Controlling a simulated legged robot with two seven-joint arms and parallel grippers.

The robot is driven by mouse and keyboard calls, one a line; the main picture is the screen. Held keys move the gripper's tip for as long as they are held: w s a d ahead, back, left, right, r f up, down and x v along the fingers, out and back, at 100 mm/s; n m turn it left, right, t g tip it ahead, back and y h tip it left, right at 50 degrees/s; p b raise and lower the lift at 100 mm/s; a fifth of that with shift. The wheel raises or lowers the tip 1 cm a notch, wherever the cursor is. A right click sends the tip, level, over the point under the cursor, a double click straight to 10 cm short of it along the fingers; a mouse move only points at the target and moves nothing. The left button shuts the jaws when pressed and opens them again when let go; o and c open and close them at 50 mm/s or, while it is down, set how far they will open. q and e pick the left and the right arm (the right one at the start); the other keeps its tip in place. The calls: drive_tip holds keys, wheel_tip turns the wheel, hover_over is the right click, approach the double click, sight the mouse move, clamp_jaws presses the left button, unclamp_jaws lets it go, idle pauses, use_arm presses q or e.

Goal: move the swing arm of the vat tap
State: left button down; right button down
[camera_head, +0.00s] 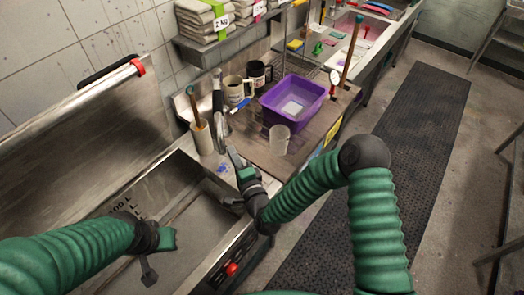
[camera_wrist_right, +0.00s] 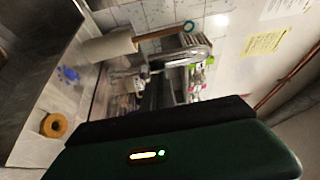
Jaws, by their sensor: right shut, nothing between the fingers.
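The vat tap's chrome swing arm (camera_head: 218,108) stands at the back edge of the steel vat (camera_head: 185,185), beside a white pot. It also shows as a curved chrome pipe in the right wrist view (camera_wrist_right: 185,57). My right gripper (camera_head: 233,157) is shut and empty, its tips close to the lower end of the swing arm; I cannot tell whether they touch. In the right wrist view the dark gripper body hides part of the scene beyond. My left gripper (camera_head: 150,268) is low over the vat at the left, and its jaws are unclear.
A raised steel lid (camera_head: 75,125) stands left. A red knob (camera_head: 232,268) is on the vat's front.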

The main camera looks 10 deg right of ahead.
drive_tip(key=w+a+b, duration=0.1)
drive_tip(key=a+b, duration=0.2)
drive_tip(key=a, duration=0.7)
drive_tip(key=shift+a, duration=0.3)
drive_tip(key=shift+d, duration=0.15)
drive_tip(key=shift+d+f, duration=0.1)
